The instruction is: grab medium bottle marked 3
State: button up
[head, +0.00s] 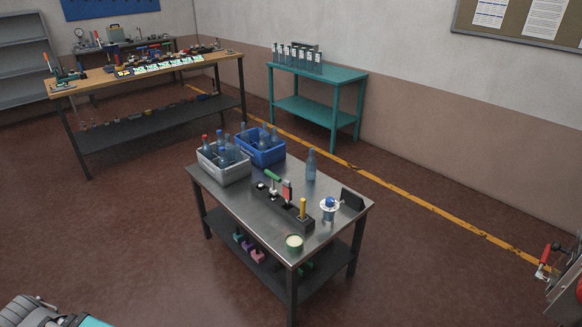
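A translucent blue bottle (311,166) stands upright alone on the steel table (330,180). Several bottles, some with red or blue caps, stand in a grey crate (225,176) at the table's left end. More bottles stand in a blue crate (262,152) just behind it. A row of bottles with pale labels (295,57) stands on the teal table (345,76) by the wall. No number 3 is readable on any bottle at this size, so I cannot tell which one is marked 3. My gripper is not recognisable in this view.
A cluttered wooden workbench (215,59) stands at back left. Red floor around the steel table is clear. A grey machine (566,300) juts in at lower right.

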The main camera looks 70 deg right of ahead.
aim_at(311, 161)
jog(key=z, duration=0.1)
jog(key=i, duration=2.2)
jog(key=z, duration=3.3)
